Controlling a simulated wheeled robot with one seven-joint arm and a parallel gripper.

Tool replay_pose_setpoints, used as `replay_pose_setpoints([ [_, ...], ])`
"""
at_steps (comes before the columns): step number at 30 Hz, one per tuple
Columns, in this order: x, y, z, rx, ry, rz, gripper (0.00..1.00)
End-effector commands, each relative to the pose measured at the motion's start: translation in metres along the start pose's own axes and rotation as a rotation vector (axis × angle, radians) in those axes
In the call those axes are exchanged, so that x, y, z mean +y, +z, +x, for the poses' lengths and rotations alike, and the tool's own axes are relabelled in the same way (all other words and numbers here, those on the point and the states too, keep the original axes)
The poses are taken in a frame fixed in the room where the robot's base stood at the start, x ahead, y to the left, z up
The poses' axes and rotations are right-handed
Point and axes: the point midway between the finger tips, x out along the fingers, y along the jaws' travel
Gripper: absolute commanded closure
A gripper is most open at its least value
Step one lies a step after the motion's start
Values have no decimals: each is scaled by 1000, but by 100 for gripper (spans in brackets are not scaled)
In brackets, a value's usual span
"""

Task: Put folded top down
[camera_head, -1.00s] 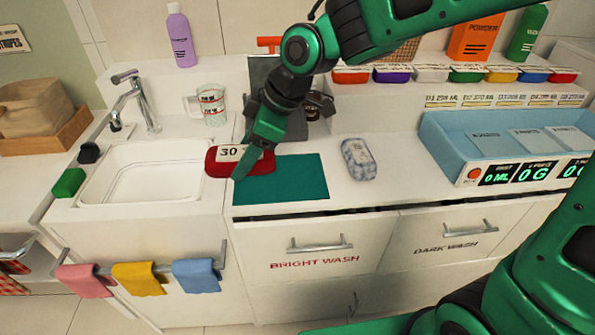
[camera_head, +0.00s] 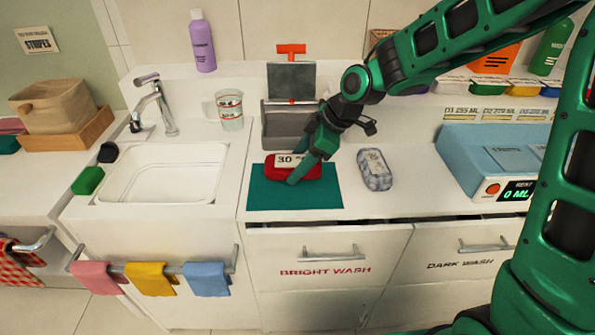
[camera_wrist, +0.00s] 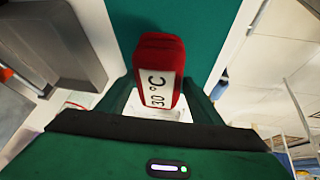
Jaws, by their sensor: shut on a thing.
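The folded top is a red bundle (camera_head: 308,171) with a white label reading 30 °C. It is over the teal mat (camera_head: 262,196) on the counter. My gripper (camera_head: 297,166) is shut on it, with its fingers on either side. In the wrist view the red top (camera_wrist: 160,58) sits between the two green fingers, with the teal mat (camera_wrist: 205,25) behind it. I cannot tell whether its underside touches the mat.
A grey press with a red handle (camera_head: 291,90) stands behind the mat. A grey-white folded bundle (camera_head: 375,169) lies to the right, and a blue tray scale (camera_head: 463,155) is farther right. The sink (camera_head: 160,178) is on the left. The mat's front strip is clear.

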Motion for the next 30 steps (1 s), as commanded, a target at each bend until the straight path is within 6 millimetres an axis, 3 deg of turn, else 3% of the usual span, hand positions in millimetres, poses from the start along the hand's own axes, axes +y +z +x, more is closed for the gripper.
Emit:
replay_pose_setpoints([
  [6,-4,15,26,-2,-3,2,83],
  [17,-4,17,29,-1,-1,0,83],
  [18,-4,17,29,-1,-1,0,34],
  [20,-4,17,29,-1,-1,0,21],
  [30,-4,16,27,-1,0,0,21],
])
